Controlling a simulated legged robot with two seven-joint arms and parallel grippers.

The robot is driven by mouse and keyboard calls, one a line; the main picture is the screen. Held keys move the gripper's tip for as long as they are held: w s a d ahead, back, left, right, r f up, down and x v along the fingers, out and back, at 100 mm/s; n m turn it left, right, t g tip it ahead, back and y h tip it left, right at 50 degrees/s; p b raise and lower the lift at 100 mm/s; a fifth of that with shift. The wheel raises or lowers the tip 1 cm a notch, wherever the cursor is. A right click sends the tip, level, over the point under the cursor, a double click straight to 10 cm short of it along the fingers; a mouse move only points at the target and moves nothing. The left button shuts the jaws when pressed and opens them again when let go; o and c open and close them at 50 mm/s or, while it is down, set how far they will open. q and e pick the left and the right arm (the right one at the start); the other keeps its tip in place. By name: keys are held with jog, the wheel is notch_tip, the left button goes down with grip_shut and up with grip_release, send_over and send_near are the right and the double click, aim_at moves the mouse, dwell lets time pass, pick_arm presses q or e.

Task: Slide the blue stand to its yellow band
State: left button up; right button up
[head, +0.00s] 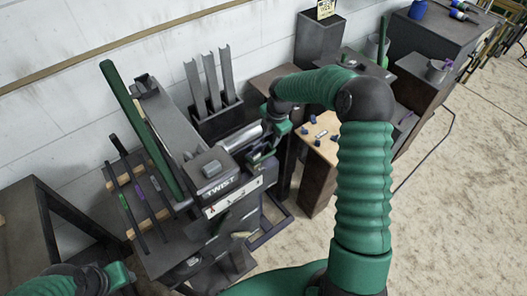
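I cannot pick out a blue stand for certain. Several small dark-blue pieces (320,135) lie on a light wooden top right of the machine. A small yellowish patch (241,234) shows low on the front of the grey machine marked TWIST (222,187); I cannot tell if it is the yellow band. My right gripper (262,155) is at the right end of the machine, beside a shiny metal cylinder (241,138). Its fingers are small and dark, so their opening and any contact are unclear. My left wrist shows at the bottom left; its gripper is out of frame.
A long green bar (140,130) slants up beside the machine. A rack with upright grey bars (213,95) stands behind. Rods (135,200) lie on wooden strips at left. A dark table frame (50,225) is at far left. Bare floor (455,220) is open at right.

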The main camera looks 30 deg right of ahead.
aim_at(265, 156)
jog(key=w+f, duration=0.1)
jog(key=f, duration=0.3)
jog(key=w+f, duration=0.1)
jog(key=f, duration=0.4)
jog(key=w+f, duration=0.1)
jog(key=f, duration=0.4)
jog(key=shift+a, duration=0.1)
jog(key=shift+c, duration=0.4)
grip_shut()
jog(key=shift+r, duration=0.1)
